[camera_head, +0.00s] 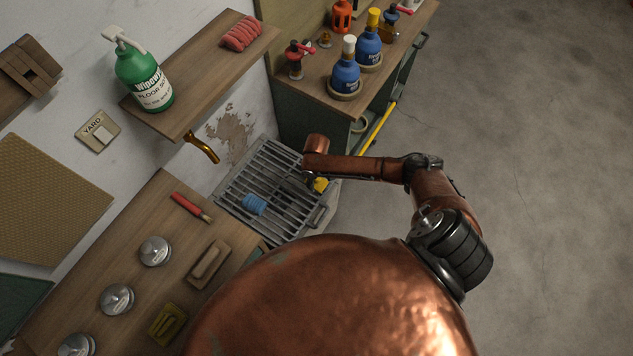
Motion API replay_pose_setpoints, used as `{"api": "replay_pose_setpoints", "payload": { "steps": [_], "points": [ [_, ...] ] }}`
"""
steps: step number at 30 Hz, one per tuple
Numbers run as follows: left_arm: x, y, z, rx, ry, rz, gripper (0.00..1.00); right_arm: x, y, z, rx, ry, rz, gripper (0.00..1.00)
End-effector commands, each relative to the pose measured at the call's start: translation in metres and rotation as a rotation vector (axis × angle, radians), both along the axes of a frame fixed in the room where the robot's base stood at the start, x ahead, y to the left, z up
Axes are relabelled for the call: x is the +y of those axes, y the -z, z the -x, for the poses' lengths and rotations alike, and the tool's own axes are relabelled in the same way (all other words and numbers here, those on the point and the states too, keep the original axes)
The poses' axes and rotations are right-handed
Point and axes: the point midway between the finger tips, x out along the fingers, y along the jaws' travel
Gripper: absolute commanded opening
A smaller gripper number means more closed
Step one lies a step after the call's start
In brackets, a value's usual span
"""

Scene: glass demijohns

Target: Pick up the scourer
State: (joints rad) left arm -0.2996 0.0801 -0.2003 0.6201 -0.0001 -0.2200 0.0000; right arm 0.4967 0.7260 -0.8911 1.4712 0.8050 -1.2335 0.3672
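I cannot tell for certain which thing is the scourer. A small blue ribbed piece (255,204) lies on the slatted metal grate (232,190). A small yellow piece (320,184) shows beside my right gripper, partly hidden. An olive-yellow block (168,323) lies on the wooden bench at lower left. A red ribbed pad (241,33) lies on the wall shelf. My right gripper (297,186) is dark and small, low over the grate, to the right of the blue piece. Its fingers blend with the bars, so its opening is unclear. My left gripper is out of view.
A brass spout (202,146) sticks out above the grate. Blue bottles (346,74) stand on the cabinet behind. The bench (130,225) holds metal lids (155,251), a wooden block (208,263) and a red-handled tool (190,206).

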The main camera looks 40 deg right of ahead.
Motion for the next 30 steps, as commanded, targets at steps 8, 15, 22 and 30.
{"api": "replay_pose_setpoints", "payload": {
  "steps": [8, 15, 22, 30],
  "points": [
    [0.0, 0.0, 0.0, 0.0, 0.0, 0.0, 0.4, 0.0, 0.0, 0.0, 0.0, 0.0, 0.0, 0.23],
    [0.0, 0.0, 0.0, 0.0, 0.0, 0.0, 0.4, 0.0, 0.0, 0.0, 0.0, 0.0, 0.0, 0.2],
    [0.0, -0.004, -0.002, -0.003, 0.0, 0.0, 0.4, 0.0, -0.011, 0.0, -0.002, 0.0, -0.001, 0.2],
    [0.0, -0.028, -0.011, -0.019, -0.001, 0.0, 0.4, 0.007, -0.059, 0.018, -0.001, -0.002, -0.003, 0.2]
  ]
}}
